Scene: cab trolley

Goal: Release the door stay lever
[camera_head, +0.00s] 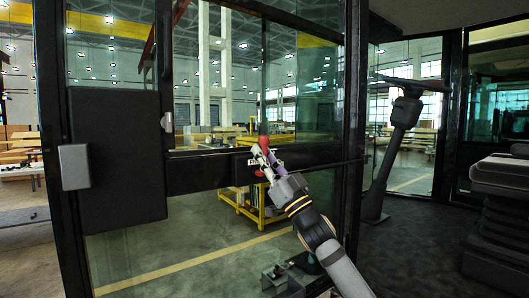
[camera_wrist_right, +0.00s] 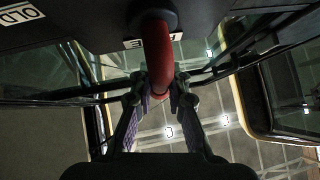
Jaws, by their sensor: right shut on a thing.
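The door stay lever (camera_head: 263,129) is a red handle at the middle bar of the glazed cab door (camera_head: 205,172). In the right wrist view the red lever (camera_wrist_right: 158,52) comes down from a dark mount at the top and curves between my fingers. My right gripper (camera_head: 264,158) reaches up from the lower right and is shut on the lever; its fingers also show in the wrist view (camera_wrist_right: 159,98). The gripper hides part of the lever. A white label with dark letters (camera_wrist_right: 134,43) is beside the mount. My left gripper is not in view.
A black panel (camera_head: 115,150) with a grey box (camera_head: 74,167) is on the door frame at left. A steering column (camera_head: 398,140) and a dark seat (camera_head: 500,180) stand at right. A yellow trolley (camera_head: 262,212) shows through the glass. Dark floor lies between column and seat.

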